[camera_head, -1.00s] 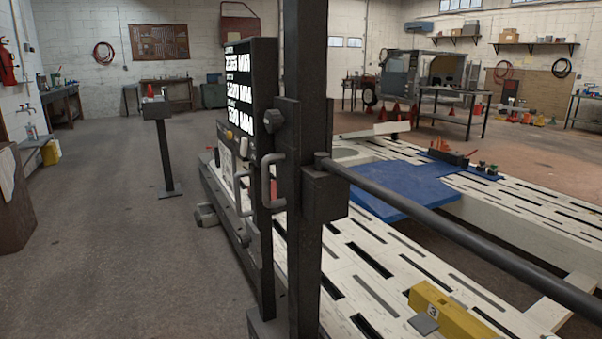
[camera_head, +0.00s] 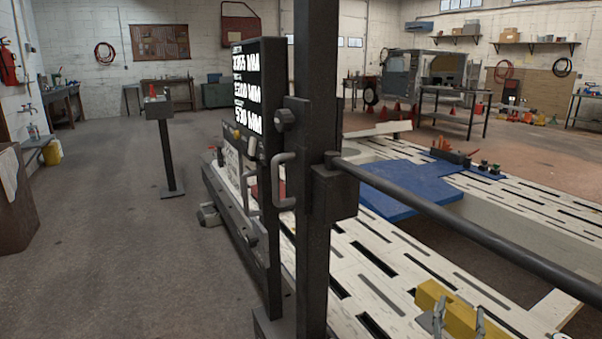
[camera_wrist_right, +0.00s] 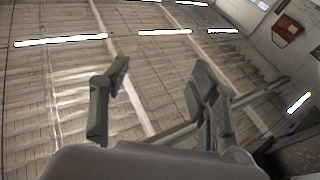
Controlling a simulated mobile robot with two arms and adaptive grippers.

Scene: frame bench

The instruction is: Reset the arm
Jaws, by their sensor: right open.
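My right gripper (camera_head: 460,309) shows at the bottom right of the head view. Its two grey fingers stand apart and upright in front of a yellow block (camera_head: 430,290), partly covering it. I cannot tell whether they touch it. In the right wrist view my right gripper (camera_wrist_right: 160,76) is open and empty. Its fingers point up towards the wooden ceiling (camera_wrist_right: 100,70) with lit strip lights (camera_wrist_right: 60,39). The rest of the right arm is outside the head view. My left gripper is not in view.
A dark upright post (camera_head: 315,120) with a round bar (camera_head: 450,215) crosses the view. A display panel (camera_head: 262,85) stands beside it. The slotted white bench (camera_head: 345,258) carries a blue plate (camera_head: 408,185). The floor at left (camera_head: 95,240) is clear around a pedestal (camera_head: 167,150).

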